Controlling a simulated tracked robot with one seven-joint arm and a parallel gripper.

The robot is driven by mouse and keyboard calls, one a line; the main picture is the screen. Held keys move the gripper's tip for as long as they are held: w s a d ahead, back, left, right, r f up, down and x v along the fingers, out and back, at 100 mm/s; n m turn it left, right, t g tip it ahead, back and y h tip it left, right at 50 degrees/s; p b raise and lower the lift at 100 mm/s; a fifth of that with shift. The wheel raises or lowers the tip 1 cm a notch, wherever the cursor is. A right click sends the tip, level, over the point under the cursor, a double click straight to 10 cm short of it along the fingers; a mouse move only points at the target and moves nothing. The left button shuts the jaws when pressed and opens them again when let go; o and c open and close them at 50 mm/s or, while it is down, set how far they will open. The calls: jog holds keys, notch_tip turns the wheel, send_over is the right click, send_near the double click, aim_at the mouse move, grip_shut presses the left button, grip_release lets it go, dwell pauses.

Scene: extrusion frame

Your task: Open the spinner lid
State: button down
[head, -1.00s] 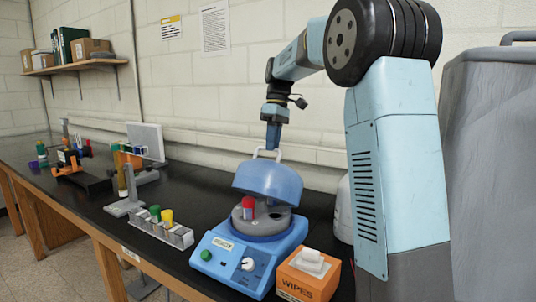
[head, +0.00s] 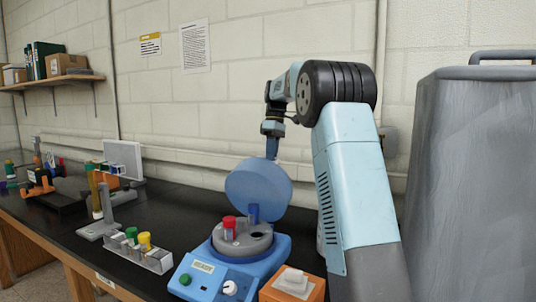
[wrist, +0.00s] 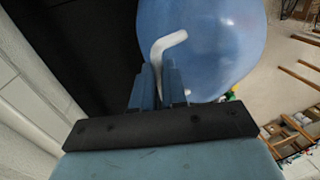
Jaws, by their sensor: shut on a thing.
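The blue spinner (head: 262,268) stands on the black bench. Its round blue lid (head: 258,190) stands up steeply at the back, its inside facing the head camera. The grey rotor (head: 243,242) is uncovered and holds a red-capped tube (head: 229,226) and a blue-capped tube (head: 253,213). My gripper (head: 271,152) is behind the lid's upper edge, with its tips hidden there. In the wrist view my gripper (wrist: 160,82) is shut on the white lid handle (wrist: 168,45), beside the blue lid dome (wrist: 210,45).
An orange wipes box (head: 293,287) stands close to the spinner's front right. A clear rack (head: 138,250) with capped tubes is at its left. A grey bin (head: 475,170) stands at the right. The wall is behind the bench.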

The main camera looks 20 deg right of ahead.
jog(key=shift+f, duration=0.25)
jog(key=c, duration=1.2)
grip_release()
jog(key=shift+r, duration=0.1)
jog(key=shift+o, duration=0.2)
jog(key=v, duration=1.2)
jog(key=shift+a, duration=0.1)
